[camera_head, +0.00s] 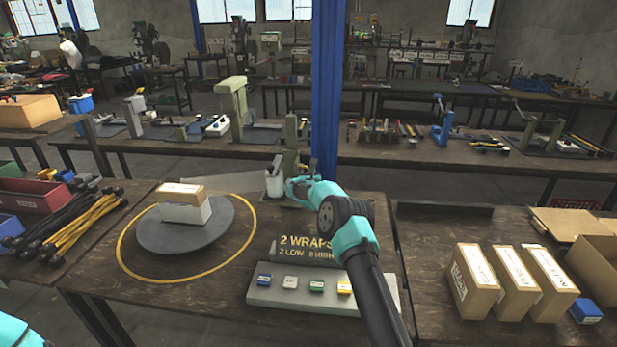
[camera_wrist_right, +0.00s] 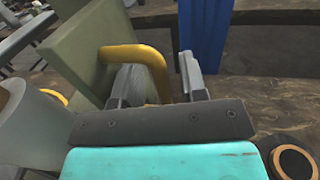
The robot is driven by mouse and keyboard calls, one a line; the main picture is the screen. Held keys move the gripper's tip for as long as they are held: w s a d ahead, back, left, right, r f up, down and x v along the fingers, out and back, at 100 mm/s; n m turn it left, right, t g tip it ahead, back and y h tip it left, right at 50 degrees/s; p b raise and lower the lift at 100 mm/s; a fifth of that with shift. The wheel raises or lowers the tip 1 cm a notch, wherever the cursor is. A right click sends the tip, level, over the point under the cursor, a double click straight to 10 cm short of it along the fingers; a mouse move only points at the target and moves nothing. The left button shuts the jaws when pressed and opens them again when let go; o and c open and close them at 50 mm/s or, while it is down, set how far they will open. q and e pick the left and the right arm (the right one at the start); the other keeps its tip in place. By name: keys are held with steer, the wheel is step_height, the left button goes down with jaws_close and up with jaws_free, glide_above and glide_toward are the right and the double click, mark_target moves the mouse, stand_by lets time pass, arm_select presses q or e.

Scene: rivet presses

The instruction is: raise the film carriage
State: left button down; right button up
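The film carriage stands at the green-grey post (camera_head: 290,138) behind the turntable, with a pale film roll (camera_head: 274,186) low beside the post. In the right wrist view a yellow handle (camera_wrist_right: 132,51) sticks out from a green plate (camera_wrist_right: 85,62), and the grey roll (camera_wrist_right: 30,130) is at the left. My right gripper (camera_wrist_right: 160,80) is open, with the handle's near leg between its fingers and a gap showing toward the right finger. In the head view its fingers (camera_head: 308,171) are small and beside the post. My left gripper is out of view; only a teal arm part shows.
A grey turntable (camera_head: 160,239) carries a brown box (camera_head: 180,189) on a white one, inside a yellow ring. In front are a sign reading "2 WRAPS 2 LOW 0 HIGH" (camera_head: 300,249) and a panel with several coloured buttons (camera_head: 285,300). Several cartons (camera_head: 515,285) stand right; a blue pillar rises behind.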

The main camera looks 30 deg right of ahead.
steer(key=shift+s+a, duration=0.1)
steer(key=shift+s, duration=0.1)
steer(key=v, duration=1.1)
steer(key=shift+s, duration=0.3)
steer(key=shift+a, duration=0.1)
